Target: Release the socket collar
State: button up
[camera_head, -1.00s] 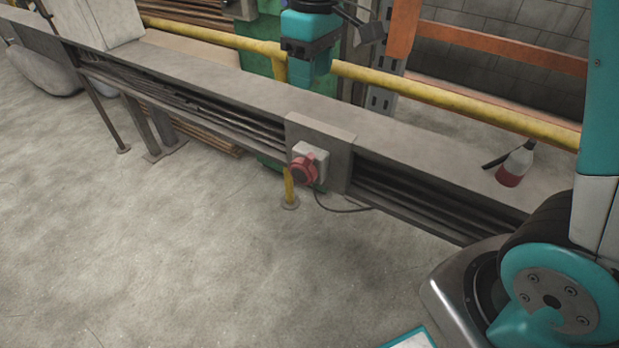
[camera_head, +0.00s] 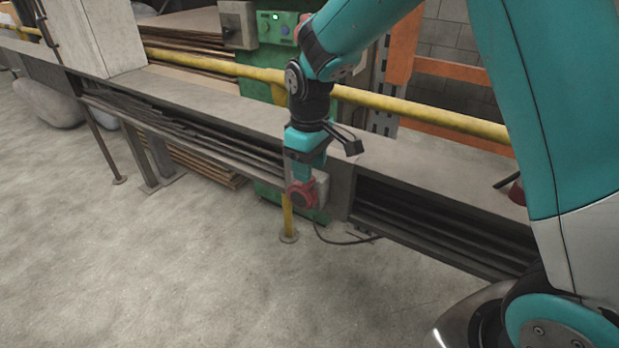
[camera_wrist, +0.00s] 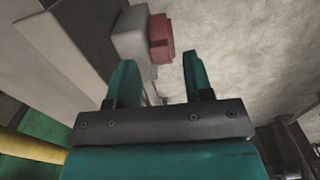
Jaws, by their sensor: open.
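The red socket collar (camera_head: 303,194) sits on the front of a small grey socket box (camera_head: 322,187) on the side of the long grey rail. My gripper (camera_head: 301,172) is directly above the collar in the head view, pointing down. In the wrist view, the teal fingers of my gripper (camera_wrist: 159,66) are spread apart with nothing between them. The red collar (camera_wrist: 160,38) and the grey box (camera_wrist: 130,34) show beyond the fingertips; the collar lies between the fingers' lines, apart from them. The gripper hides part of the box in the head view.
The grey rail (camera_head: 225,115) runs across the scene, with a yellow pipe (camera_head: 220,65) behind it. A yellow post (camera_head: 288,218) stands below the socket, and a dark cable (camera_head: 340,238) hangs nearby. The floor (camera_head: 150,260) in front is open.

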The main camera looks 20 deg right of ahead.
jog(key=shift+f, duration=1.1)
grip_shut()
jog(key=shift+w+a+r+p, duration=0.15)
jog(key=shift+r+p, duration=0.25)
jog(key=shift+p, duration=0.55)
jog(key=p, duration=0.1)
jog(key=g+h+p, duration=0.1)
jog(key=p, duration=0.1)
jog(key=shift+w+a+r, duration=0.2)
jog(key=shift+w, duration=0.1)
jog(key=g+p, duration=0.1)
jog(key=p, duration=0.1)
jog(key=w+h+p, duration=0.1)
jog(key=p, duration=0.1)
jog(key=shift+a+f+g, duration=0.15)
jog(key=shift+a+g, duration=0.2)
jog(key=shift+g, duration=0.05)
jog(key=shift+w+f+g+p, duration=0.2)
jog(key=shift+f+g+p, duration=0.1)
jog(key=shift+p, duration=0.15)
